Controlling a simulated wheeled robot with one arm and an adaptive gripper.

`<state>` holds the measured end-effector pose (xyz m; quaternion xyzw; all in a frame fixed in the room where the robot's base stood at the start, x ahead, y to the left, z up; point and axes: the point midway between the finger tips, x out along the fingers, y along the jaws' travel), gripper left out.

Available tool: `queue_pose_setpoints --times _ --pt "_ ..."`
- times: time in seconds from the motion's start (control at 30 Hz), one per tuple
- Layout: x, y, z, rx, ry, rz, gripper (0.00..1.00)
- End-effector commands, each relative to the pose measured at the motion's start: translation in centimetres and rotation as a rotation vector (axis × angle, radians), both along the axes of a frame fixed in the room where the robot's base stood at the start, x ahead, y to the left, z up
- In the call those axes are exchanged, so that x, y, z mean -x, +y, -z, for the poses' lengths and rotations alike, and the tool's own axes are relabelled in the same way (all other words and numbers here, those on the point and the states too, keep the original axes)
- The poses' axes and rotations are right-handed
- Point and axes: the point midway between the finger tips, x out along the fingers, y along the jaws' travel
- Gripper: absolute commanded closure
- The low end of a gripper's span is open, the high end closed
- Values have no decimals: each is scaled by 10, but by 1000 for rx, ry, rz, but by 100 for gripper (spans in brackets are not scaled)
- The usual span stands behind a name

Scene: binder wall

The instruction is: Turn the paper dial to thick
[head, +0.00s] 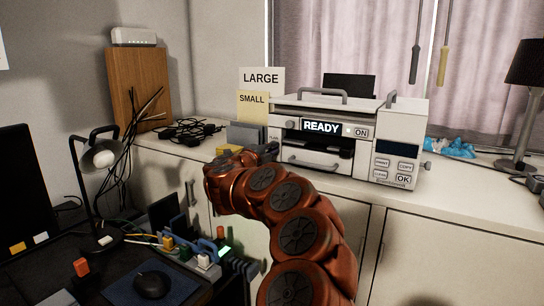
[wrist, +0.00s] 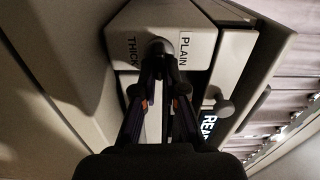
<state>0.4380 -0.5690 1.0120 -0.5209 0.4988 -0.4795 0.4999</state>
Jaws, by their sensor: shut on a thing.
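The white printer (head: 380,130) stands on the counter with a lit READY display (head: 321,127). In the wrist view, the paper dial (wrist: 159,46) is a small dark knob on the printer's side face. The label THICK (wrist: 131,48) is left of it and the label PLAIN (wrist: 184,52) right of it. My gripper (wrist: 160,66) is shut on the dial, one finger on each side. The fingers hide part of the knob, and I cannot tell which label it points to. In the head view my gripper (head: 264,152) reaches the printer's left end, and the dial is hidden there.
LARGE (head: 261,78) and SMALL (head: 252,100) signs stand behind the printer's left end. Black cables (head: 190,131) lie on the counter to the left. A desk lamp (head: 103,155) and mouse (head: 152,285) are on the lower desk. Blue crumpled material (head: 453,148) lies right of the printer.

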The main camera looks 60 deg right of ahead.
Motion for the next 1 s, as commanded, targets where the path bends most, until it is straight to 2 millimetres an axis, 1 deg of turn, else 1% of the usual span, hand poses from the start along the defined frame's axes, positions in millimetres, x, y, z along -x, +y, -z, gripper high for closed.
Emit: queue_pose_setpoints --times 0.03,0.2,0.67,0.7,0.9,1.0 --pt "0 0 2 -2 -16 0 100" --pt "0 0 2 -3 -47 1 100" --pt "0 0 1 -3 -56 0 100" --pt "0 0 1 -3 -56 0 86" --pt "0 0 1 -3 -56 0 65" --pt "0 0 0 -3 -56 0 65"
